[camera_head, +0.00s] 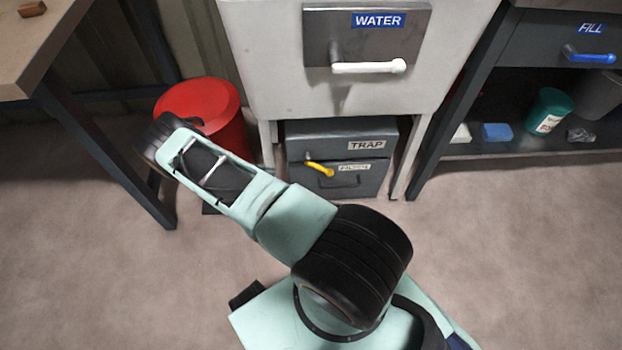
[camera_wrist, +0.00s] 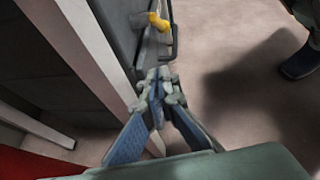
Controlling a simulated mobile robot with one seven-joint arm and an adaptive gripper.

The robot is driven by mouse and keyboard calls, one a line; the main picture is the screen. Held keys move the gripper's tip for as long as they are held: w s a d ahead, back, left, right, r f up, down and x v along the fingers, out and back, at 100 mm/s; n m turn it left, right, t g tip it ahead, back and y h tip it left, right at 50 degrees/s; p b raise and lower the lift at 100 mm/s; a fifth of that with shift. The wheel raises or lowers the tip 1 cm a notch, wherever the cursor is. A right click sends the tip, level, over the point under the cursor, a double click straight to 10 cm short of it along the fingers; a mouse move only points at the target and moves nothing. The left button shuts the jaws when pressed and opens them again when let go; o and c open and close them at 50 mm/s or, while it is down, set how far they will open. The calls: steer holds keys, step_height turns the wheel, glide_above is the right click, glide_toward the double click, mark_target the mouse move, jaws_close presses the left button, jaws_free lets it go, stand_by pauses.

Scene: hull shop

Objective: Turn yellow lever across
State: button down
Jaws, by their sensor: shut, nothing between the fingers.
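The yellow lever (camera_head: 319,168) is on the front of a dark grey box labelled TRAP (camera_head: 340,137), low under the white cabinet. In the head view the lever slants slightly down to the right. The lever also shows in the wrist view (camera_wrist: 158,21) at the top, beside a dark pull handle (camera_wrist: 174,40). My gripper (camera_wrist: 160,82) is shut and empty. In the wrist view its tips are below the lever and apart from it, close to the box front. In the head view my gripper is hidden behind my arm.
A white cabinet (camera_head: 270,60) with a white WATER lever (camera_head: 368,67) stands above the box. A red bin (camera_head: 222,108) is to the left. A dark bench with a blue FILL lever (camera_head: 590,55) is to the right. Open floor (camera_head: 520,250) lies in front.

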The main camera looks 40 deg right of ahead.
steer(key=shift+g+h, duration=0.3)
steer(key=shift+h, duration=0.2)
steer(key=shift+s+a+b+x, duration=0.1)
steer(key=shift+s+b+x, duration=0.15)
steer(key=shift+x, duration=2.55)
steer(key=shift+s+a+b+x, duration=0.15)
steer(key=shift+b+x, duration=0.2)
steer(key=shift+x, duration=2.4)
steer(key=shift+s+b+x, duration=0.2)
steer(key=shift+b+x, duration=0.1)
steer(key=shift+x, duration=2.5)
steer(key=shift+s+r, duration=0.15)
